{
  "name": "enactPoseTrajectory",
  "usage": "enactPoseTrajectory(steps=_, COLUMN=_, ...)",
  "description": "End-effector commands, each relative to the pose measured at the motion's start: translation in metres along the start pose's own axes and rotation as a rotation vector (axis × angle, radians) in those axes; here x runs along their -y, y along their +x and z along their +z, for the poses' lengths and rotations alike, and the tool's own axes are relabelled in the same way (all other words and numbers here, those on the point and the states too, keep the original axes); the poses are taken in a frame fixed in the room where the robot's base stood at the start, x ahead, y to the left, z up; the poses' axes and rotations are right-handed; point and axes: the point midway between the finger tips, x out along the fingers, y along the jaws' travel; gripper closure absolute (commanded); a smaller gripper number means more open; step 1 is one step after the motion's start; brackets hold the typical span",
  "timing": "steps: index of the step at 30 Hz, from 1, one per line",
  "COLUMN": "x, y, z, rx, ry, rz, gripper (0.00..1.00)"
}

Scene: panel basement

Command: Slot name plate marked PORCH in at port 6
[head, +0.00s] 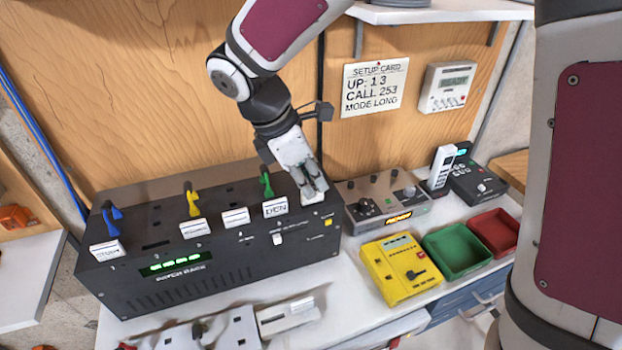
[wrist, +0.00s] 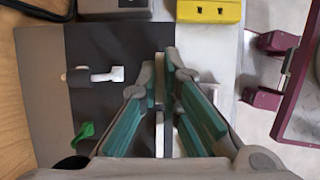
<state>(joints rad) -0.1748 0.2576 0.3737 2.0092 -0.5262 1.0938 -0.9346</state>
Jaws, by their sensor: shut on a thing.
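My gripper (head: 314,196) is at the right end of the black rack (head: 200,270), low over its front top edge. It is shut on a thin pale piece, likely a name plate, seen edge-on between the fingers in the wrist view (wrist: 160,130). Its lettering is hidden, so I cannot read PORCH, nor tell whether it touches the rack. Other white name plates stand along the rack's front edge: one at the far left (head: 107,250), two in the middle (head: 193,228) (head: 236,217), and one reading DEN (head: 275,207) just left of my gripper.
Blue (head: 112,217), yellow (head: 192,198) and green (head: 266,182) plugs stand on the rack. A yellow box (head: 400,268), a green tray (head: 457,272) and a red tray (head: 515,225) lie to the right. A setup card (head: 374,88) hangs on the wall. A grey holder (head: 288,315) lies in front.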

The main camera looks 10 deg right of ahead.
Motion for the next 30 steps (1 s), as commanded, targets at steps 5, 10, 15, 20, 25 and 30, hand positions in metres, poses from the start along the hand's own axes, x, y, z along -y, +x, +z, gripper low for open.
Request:
enactPoseTrajectory(steps=5, x=0.0001, y=0.0007, z=-0.0003, rx=0.000, ry=0.000, rz=0.000, gripper=1.00)
enactPoseTrajectory(steps=10, x=0.0001, y=0.0008, z=-0.0003, rx=0.000, ry=0.000, rz=0.000, gripper=1.00)
enactPoseTrajectory(steps=15, x=0.0002, y=0.0009, z=-0.0003, rx=0.000, ry=0.000, rz=-0.001, gripper=1.00)
enactPoseTrajectory(steps=20, x=0.0002, y=0.0019, z=-0.0008, rx=0.000, ry=0.000, rz=-0.001, gripper=1.00)
enactPoseTrajectory(steps=25, x=0.0003, y=0.0040, z=-0.0016, rx=0.001, ry=-0.001, rz=-0.001, gripper=1.00)
enactPoseTrajectory(steps=30, x=0.0003, y=0.0060, z=-0.0024, rx=0.001, ry=-0.001, rz=-0.001, gripper=1.00)
